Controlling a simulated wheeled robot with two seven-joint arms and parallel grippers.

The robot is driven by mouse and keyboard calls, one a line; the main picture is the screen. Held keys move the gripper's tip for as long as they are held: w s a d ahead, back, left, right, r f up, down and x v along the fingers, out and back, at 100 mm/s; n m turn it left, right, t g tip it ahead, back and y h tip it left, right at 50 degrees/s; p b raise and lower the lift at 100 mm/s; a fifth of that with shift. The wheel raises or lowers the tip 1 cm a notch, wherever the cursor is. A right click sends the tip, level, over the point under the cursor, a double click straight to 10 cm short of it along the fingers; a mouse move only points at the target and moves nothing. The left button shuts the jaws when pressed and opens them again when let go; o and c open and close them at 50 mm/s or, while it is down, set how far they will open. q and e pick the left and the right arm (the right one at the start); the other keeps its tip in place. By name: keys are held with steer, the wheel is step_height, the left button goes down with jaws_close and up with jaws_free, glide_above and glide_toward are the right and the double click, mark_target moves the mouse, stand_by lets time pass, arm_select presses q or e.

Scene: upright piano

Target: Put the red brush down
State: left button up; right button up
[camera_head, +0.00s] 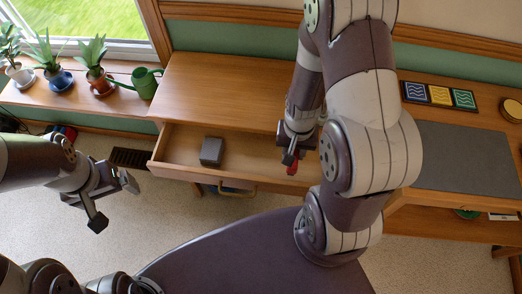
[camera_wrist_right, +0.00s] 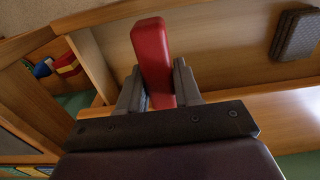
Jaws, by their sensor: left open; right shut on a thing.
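The red brush (camera_wrist_right: 152,52) is held between the fingers of my right gripper (camera_wrist_right: 158,85) in the right wrist view. In the head view, the right gripper (camera_head: 289,152) is over the right part of the open drawer (camera_head: 184,144), with a bit of the red brush (camera_head: 293,168) showing below it. I cannot tell whether the brush touches the drawer floor. A dark grey block (camera_head: 211,150) lies in the drawer, left of the brush, and also shows in the right wrist view (camera_wrist_right: 296,34). My left gripper (camera_head: 113,203) is open and empty, left of the drawer above the floor.
Potted plants (camera_head: 53,77) and a green watering can (camera_head: 145,83) stand on the windowsill at left. A grey mat (camera_head: 465,158) and a panel of patterned tiles (camera_head: 439,96) lie at right. The drawer floor between block and brush is clear.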

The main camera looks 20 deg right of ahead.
steer(key=w+a+f, duration=0.1)
steer(key=w, duration=0.1)
steer(key=w+a+f, duration=0.1)
steer(key=w, duration=0.1)
steer(key=w+a+f, duration=0.1)
steer(key=w+f, duration=0.1)
step_height(320, 180, down, 4)
steer(key=shift+a+r+b, duration=0.1)
steer(key=shift+b, duration=0.5)
steer(key=shift+w+f, duration=0.15)
steer(key=shift+f, duration=0.05)
steer(key=shift+f, duration=0.15)
steer(key=o, duration=1)
